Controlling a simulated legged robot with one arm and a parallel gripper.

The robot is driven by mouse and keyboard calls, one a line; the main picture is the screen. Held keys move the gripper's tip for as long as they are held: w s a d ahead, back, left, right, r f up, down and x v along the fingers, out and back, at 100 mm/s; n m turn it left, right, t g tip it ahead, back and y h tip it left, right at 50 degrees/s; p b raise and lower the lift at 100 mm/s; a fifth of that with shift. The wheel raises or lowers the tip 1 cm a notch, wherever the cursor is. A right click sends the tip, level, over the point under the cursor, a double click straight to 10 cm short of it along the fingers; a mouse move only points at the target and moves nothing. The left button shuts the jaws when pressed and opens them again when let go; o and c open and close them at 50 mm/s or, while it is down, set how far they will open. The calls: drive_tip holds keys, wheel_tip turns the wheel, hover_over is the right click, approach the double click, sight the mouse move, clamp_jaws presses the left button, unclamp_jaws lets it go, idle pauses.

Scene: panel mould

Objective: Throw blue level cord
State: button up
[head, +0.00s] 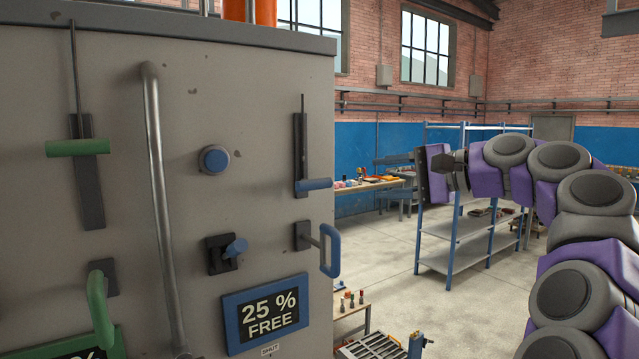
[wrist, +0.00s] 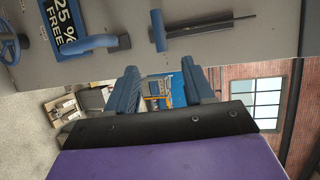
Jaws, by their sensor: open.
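The blue lever (head: 314,184) is a short blue bar on the right part of the grey panel, at the lower end of a dark vertical slot plate (head: 300,135). A thin dark rod rises above it. It also shows in the wrist view (wrist: 157,30), where the picture is turned sideways. I see no loose cord. My gripper (head: 422,174) hangs right of the panel, apart from the lever. Its two jaws are open with nothing between them in the wrist view (wrist: 162,86).
A green lever (head: 78,147) and a long pipe (head: 160,200) are farther left. Blue shelving (head: 452,235) stands behind.

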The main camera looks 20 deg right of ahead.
sight(321, 185)
drive_tip(key=b+x, duration=0.1)
drive_tip(key=x, duration=1.5)
drive_tip(key=shift+f, duration=0.15)
drive_tip(key=shift+w+a, duration=0.3)
drive_tip(key=shift+w, duration=0.15)
drive_tip(key=shift+d, duration=0.15)
drive_tip(key=shift+c, duration=1.3)
drive_tip(key=shift+f, duration=0.1)
clamp_jaws()
